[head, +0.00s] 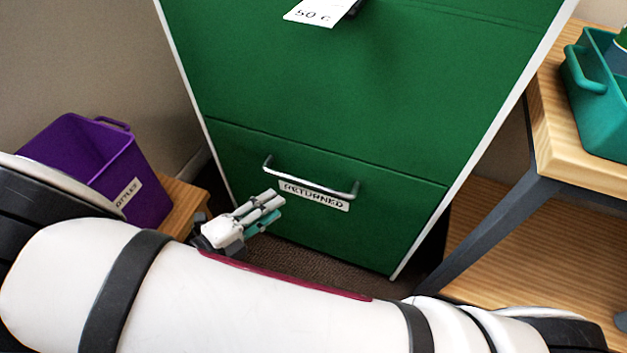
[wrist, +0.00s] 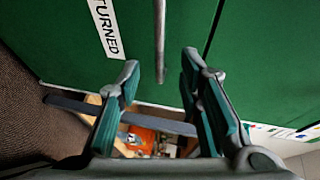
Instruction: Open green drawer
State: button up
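The green drawer (head: 245,160) is the lower front of a green cabinet and looks closed. It has a curved metal handle (head: 310,184) and a white label (head: 315,196) reading "RETURNED". My gripper (head: 275,203) is in front of the drawer, just below the handle's left part in the head view. In the wrist view my gripper (wrist: 163,70) is open, its teal-padded fingers apart with nothing held. One end of the handle (wrist: 160,35) reaches between the fingertips in that picture; I cannot tell whether they touch. The label (wrist: 105,28) is partly cut off there.
Above the drawer is a larger green panel (head: 350,90) with a "50 c" tag (head: 318,12). A purple bin (head: 140,190) stands at left on a wooden surface. A wooden table (head: 570,150) with a teal caddy (head: 600,110) is at right. Dark carpet (head: 300,245) lies below the drawer.

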aim_at(307, 185)
jog(key=b+x, duration=0.4)
jog(key=x, duration=0.8)
jog(key=shift+w, duration=0.1)
jog(key=shift+c, duration=0.3)
grip_shut()
